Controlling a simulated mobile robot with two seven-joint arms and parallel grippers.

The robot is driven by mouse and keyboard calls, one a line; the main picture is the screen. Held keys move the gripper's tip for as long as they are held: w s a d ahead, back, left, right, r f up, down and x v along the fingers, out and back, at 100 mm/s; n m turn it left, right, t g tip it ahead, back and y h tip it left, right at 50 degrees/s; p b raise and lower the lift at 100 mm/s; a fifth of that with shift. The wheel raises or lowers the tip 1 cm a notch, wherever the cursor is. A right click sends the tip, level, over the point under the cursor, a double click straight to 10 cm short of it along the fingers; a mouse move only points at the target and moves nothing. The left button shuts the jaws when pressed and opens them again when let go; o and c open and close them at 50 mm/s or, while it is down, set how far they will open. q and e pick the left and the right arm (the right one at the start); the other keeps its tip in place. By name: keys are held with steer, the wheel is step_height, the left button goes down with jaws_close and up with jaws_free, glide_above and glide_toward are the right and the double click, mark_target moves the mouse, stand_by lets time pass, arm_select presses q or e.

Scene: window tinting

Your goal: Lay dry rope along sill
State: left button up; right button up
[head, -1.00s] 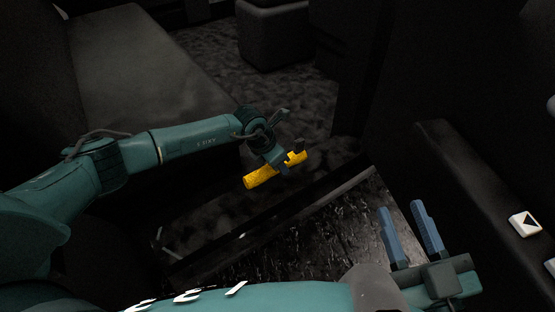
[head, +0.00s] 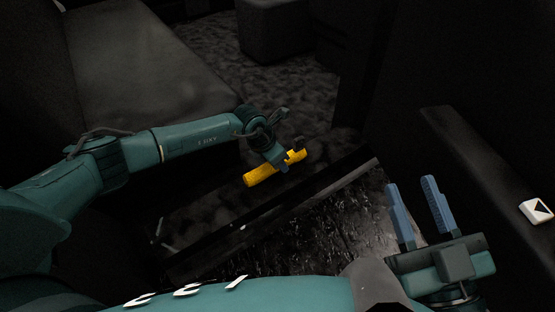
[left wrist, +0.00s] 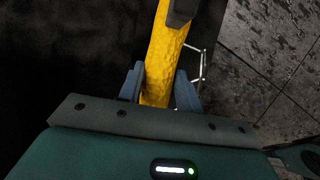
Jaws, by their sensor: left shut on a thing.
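A yellow, rough-surfaced roll (head: 262,175), which looks like the rope, is held above the dark sill strip (head: 215,247). My left gripper (head: 289,158) is shut on it near its right end. In the left wrist view the roll (left wrist: 164,52) runs up between the two blue fingers of this gripper (left wrist: 160,76). A dark block covers part of it at the top. My right gripper (head: 410,182) is at the lower right, its two blue fingers apart, with nothing between them. It is well away from the roll.
A dark panel with light specks (head: 320,235) lies in front of the strip. A dark armrest-like ledge (head: 480,160) with a white square switch (head: 537,211) is at the right. A seat (head: 150,60) stands behind my left arm; carpeted floor (head: 250,70) lies beyond.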

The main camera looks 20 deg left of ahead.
arm_select(q)
steer(key=shift+f, duration=0.3)
arm_select(e)
steer(key=shift+f, duration=0.25)
arm_select(q)
steer(key=o, duration=1.1)
steer(key=shift+s+a+r+p, duration=0.1)
steer(key=shift+r+p, duration=0.35)
steer(key=shift+r, duration=0.1)
steer(key=p+v, duration=0.8)
steer(key=shift+p, duration=0.35)
steer(key=shift+p+v, duration=1.1)
steer(key=shift+p, duration=0.1)
steer(key=shift+p+v, duration=0.9)
steer(key=shift+p, duration=0.05)
arm_select(e)
steer(key=shift+s+d+f+m+g+h, duration=0.2)
steer(key=shift+d+m+g+h, duration=0.25)
steer(key=shift+g+h, duration=0.4)
steer(key=shift+s+d+f+m+g+h, duration=0.2)
steer(key=shift+d+g+h, duration=0.3)
steer(key=shift+g+h, duration=0.35)
steer(key=shift+s+d+f+m+g+h, duration=0.15)
steer(key=shift+d+m+g+h, duration=0.3)
steer(key=shift+g+h, duration=0.35)
